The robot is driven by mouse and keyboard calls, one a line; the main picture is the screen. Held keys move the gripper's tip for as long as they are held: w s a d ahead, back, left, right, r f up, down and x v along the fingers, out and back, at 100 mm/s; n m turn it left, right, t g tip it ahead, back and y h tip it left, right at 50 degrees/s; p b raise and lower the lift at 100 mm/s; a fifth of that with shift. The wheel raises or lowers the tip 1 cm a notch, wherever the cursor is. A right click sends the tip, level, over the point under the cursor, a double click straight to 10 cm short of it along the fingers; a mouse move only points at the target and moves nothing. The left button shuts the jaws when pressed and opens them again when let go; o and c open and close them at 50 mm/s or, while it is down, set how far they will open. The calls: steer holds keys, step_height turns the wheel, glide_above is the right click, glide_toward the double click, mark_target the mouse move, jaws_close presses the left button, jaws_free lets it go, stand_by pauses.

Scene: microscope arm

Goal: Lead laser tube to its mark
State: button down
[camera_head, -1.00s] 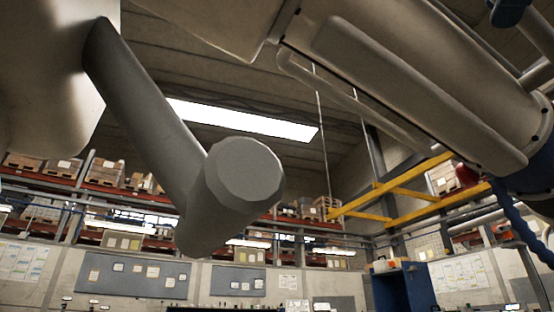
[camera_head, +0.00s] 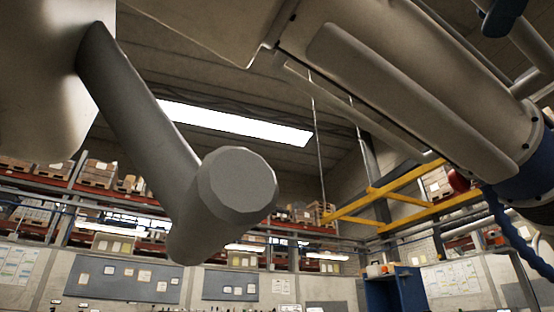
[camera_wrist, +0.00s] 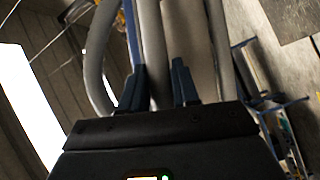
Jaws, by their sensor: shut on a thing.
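In the wrist view my gripper (camera_wrist: 160,82) has its two dark blue fingers closed on a pale grey tube (camera_wrist: 155,45), which appears to be the laser tube. The tube runs upward out of the picture between the fingers. More pale tubes rise beside the fingers, one curving at the left. Where the fingers touch the tube is dark and partly hidden. In the head view a grey arm with a blunt round end (camera_head: 237,187) hangs from a pale body at the upper left. I cannot make out my gripper or any mark in the head view.
A large beige housing (camera_head: 410,90) with a blue joint fills the upper right of the head view, close to the camera. Behind are a yellow frame (camera_head: 385,200), racks with boxes, wall boards (camera_head: 122,278) and a ceiling lamp (camera_head: 235,122). Open air lies between.

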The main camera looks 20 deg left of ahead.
steer(key=shift+s+r, duration=0.15)
steer(key=shift+r, duration=0.4)
steer(key=shift+s+a+r, duration=0.15)
steer(key=shift+s+a, duration=0.3)
steer(key=shift+a, duration=0.2)
steer(key=shift+s+a, duration=0.1)
steer(key=shift+a, duration=0.35)
steer(key=shift+w+d+f, duration=0.2)
steer(key=shift+w+d, duration=0.05)
steer(key=shift+d, duration=0.05)
steer(key=shift+s+d+b, duration=0.1)
steer(key=shift+s+b, duration=0.1)
steer(key=shift+b, duration=0.15)
steer(key=shift+s+a+r, duration=0.15)
steer(key=shift+s+a, duration=0.2)
steer(key=shift+s, duration=0.1)
steer(key=shift+d, duration=0.15)
steer(key=shift+w+r, duration=0.1)
steer(key=shift+w, duration=0.05)
